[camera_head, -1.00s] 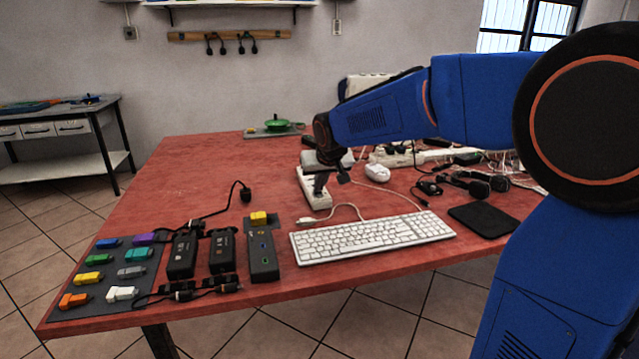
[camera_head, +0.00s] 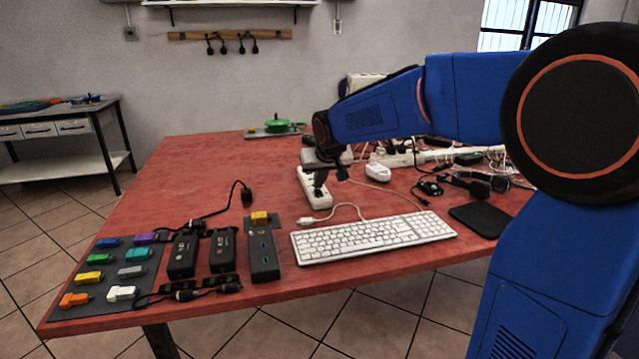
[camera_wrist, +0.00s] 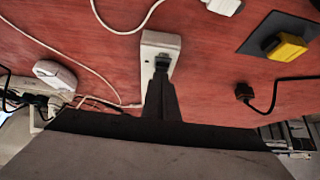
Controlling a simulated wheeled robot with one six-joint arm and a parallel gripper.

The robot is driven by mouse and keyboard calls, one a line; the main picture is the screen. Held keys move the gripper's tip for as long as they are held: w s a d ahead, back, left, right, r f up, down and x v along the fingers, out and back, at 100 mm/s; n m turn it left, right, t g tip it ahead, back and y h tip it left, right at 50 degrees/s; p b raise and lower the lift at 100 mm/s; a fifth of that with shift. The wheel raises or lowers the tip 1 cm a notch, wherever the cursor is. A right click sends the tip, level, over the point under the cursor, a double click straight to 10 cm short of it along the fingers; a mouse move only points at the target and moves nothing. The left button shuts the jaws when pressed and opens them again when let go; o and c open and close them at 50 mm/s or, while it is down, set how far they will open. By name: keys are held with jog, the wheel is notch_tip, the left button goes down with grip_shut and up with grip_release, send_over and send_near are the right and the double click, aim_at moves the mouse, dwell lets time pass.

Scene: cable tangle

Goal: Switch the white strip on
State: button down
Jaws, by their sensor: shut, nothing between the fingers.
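The white strip (camera_head: 317,203) lies on the red table behind the keyboard, and its end shows in the wrist view (camera_wrist: 153,45). My gripper (camera_head: 320,187) points down over the strip, with its fingers closed together and nothing between them. In the wrist view the dark fingers (camera_wrist: 160,88) reach the strip's end, at a small dark patch on its face. I cannot tell whether they touch it. The fingers hide part of the strip, and the switch's state cannot be made out.
Cables, headphones and another white strip (camera_head: 400,158) crowd the right rear. Black adapters (camera_head: 223,250) and a mat of coloured plugs (camera_head: 100,307) lie at left.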

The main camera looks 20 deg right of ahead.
aim_at(319, 191)
jog(key=r, duration=0.4)
jog(key=shift+w+r, duration=0.25)
jog(key=shift+w, duration=0.05)
jog(key=v, duration=0.9)
jog(key=shift+s+r, duration=0.15)
jog(key=shift+s, duration=0.15)
jog(key=shift+s, duration=0.55)
